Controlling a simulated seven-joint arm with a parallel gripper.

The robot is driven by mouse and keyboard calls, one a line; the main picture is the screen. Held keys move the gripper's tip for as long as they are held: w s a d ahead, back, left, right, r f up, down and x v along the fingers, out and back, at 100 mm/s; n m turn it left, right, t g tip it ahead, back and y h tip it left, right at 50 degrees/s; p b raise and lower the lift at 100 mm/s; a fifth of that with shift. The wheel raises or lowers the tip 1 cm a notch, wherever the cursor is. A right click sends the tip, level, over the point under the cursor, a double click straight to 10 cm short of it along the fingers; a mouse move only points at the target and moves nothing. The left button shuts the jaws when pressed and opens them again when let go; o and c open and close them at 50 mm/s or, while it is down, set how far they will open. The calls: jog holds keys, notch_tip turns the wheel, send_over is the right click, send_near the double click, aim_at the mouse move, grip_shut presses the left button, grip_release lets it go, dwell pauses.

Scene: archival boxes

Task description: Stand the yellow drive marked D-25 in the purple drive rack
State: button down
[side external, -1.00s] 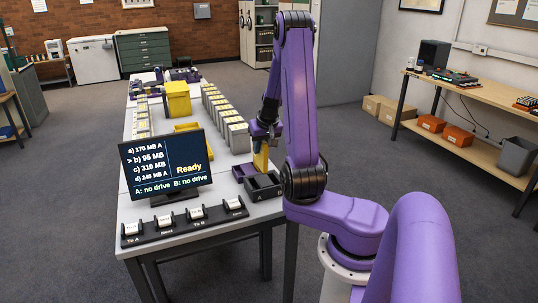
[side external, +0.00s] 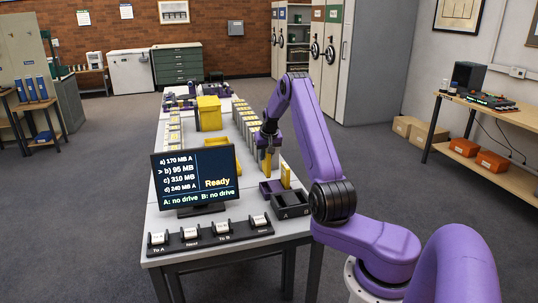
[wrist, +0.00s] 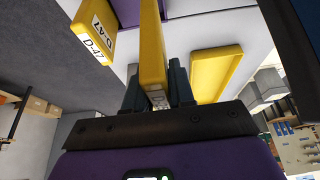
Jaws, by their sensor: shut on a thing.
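My gripper (side external: 268,150) is shut on a yellow drive (side external: 267,164). The drive hangs upright, above the table and just beyond the purple drive rack (side external: 266,188). In the wrist view the held drive (wrist: 152,50) sits between the two dark fingers; its marking cannot be read. Another yellow drive (side external: 286,175) stands upright at the right end of the rack; whether it is inside a slot is unclear. In the wrist view a yellow drive marked D-47 (wrist: 93,30) is beside the held one, next to a purple surface.
A black dock (side external: 290,205) marked A is in front of the rack. A monitor (side external: 196,178) and a row of switches (side external: 210,236) stand to the left. Yellow-topped boxes (side external: 246,120) line the table's right side.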

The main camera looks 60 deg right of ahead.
aim_at(266, 172)
jog(key=shift+f, duration=3.95)
jog(key=shift+f, duration=0.3)
jog(key=c, duration=0.9)
grip_release()
jog(key=v, duration=1.7)
jog(key=shift+r, duration=0.2)
